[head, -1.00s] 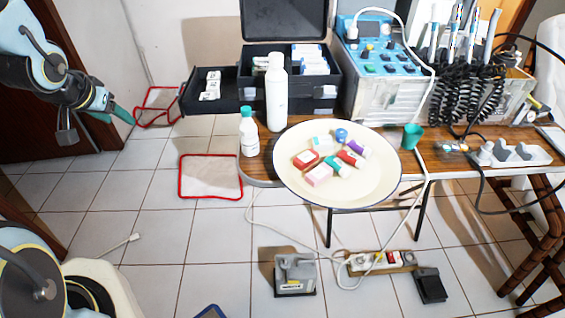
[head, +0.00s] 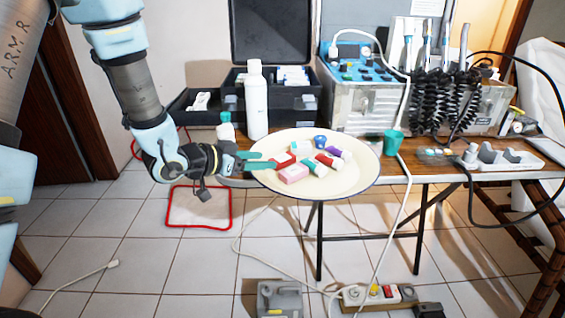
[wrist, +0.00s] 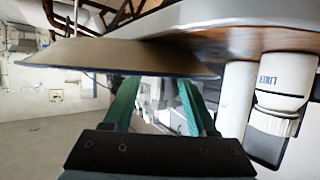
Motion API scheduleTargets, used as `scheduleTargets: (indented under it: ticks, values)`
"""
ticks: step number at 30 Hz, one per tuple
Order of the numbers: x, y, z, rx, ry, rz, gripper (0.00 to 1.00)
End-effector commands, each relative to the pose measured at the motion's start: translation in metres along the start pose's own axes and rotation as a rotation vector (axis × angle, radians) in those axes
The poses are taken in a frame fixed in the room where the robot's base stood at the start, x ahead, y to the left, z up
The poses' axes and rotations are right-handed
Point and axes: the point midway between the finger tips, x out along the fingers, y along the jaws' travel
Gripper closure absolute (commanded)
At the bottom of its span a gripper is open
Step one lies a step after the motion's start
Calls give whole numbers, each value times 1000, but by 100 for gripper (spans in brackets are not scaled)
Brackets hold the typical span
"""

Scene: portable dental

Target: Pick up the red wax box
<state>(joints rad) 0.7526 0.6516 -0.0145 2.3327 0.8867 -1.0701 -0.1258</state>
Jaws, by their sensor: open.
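Several small boxes lie grouped on a round cream tray (head: 350,181). A red box (head: 284,160) lies at the left of the group, with a pink box (head: 292,173) just in front of it. A red-and-white box (head: 325,160) lies further right; I cannot tell for certain which red one is the wax box. My gripper (head: 258,160), with green fingers, is open and empty at the tray's left rim, left of the red box. In the wrist view the open fingers (wrist: 158,95) show beside the tray's edge (wrist: 110,57), in an upside-down picture; no box shows clearly there.
A black case (head: 275,105) and a blue-topped dental unit (head: 370,105) are behind.

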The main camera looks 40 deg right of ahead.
Motion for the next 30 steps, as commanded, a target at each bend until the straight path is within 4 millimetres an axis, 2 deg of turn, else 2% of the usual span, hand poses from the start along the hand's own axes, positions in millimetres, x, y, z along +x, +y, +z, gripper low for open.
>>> scheduleTargets:
  ticks: [5, 12, 16, 22, 30]
  values:
    - [14, 1, 0, 0, -2, 1, 43]
    - [48, 1, 0, 0, -2, -1, 43]
    - [55, 1, 0, -1, -2, -1, 43]
    - [55, 1, 1, -1, -2, -2, 43]
    - [55, 1, 0, -1, -2, -2, 73]
